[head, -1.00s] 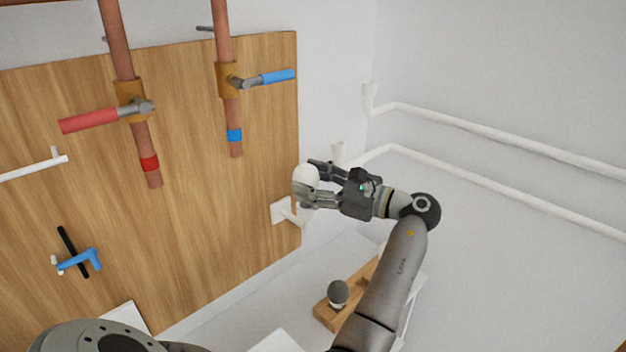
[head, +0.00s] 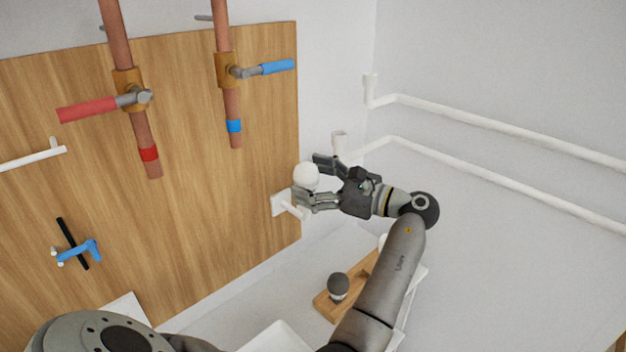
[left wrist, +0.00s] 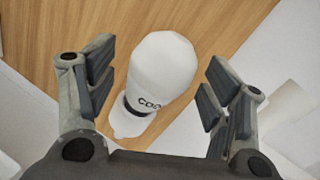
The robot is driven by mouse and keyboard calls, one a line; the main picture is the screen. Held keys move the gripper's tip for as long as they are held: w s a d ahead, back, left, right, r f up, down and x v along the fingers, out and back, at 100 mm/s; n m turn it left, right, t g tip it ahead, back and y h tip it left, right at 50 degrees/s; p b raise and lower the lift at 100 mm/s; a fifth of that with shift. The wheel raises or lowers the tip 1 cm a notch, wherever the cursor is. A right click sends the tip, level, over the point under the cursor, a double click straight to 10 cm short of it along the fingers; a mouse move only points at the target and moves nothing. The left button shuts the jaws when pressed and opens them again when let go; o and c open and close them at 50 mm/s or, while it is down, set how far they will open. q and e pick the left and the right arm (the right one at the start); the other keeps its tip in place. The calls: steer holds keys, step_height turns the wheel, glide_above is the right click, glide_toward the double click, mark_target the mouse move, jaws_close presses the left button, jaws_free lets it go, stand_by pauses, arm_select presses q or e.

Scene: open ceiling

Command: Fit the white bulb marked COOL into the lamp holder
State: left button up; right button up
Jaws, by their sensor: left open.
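The white bulb (head: 306,177), with part of a dark COOL marking readable in the left wrist view (left wrist: 160,75), stands at the white lamp holder (head: 284,204) on the wooden board. In the left wrist view, its dark-ringed neck meets a white cup (left wrist: 130,122) below it; how deep it sits cannot be told. My left gripper (head: 316,181) is open around the bulb, one finger on each side, with gaps visible in the wrist view. My right gripper is not in view.
A grey-topped bulb (head: 338,286) stands in a wooden rack (head: 324,306) below my arm. Copper pipes with a red valve handle (head: 88,110) and a blue one (head: 277,67) run down the board (head: 215,190). White pipes (head: 500,190) line the right wall.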

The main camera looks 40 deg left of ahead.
arm_select(q)
steer(key=v, duration=0.7)
steer(key=shift+d, duration=0.25)
steer(key=shift+w, duration=0.1)
stand_by(0.4)
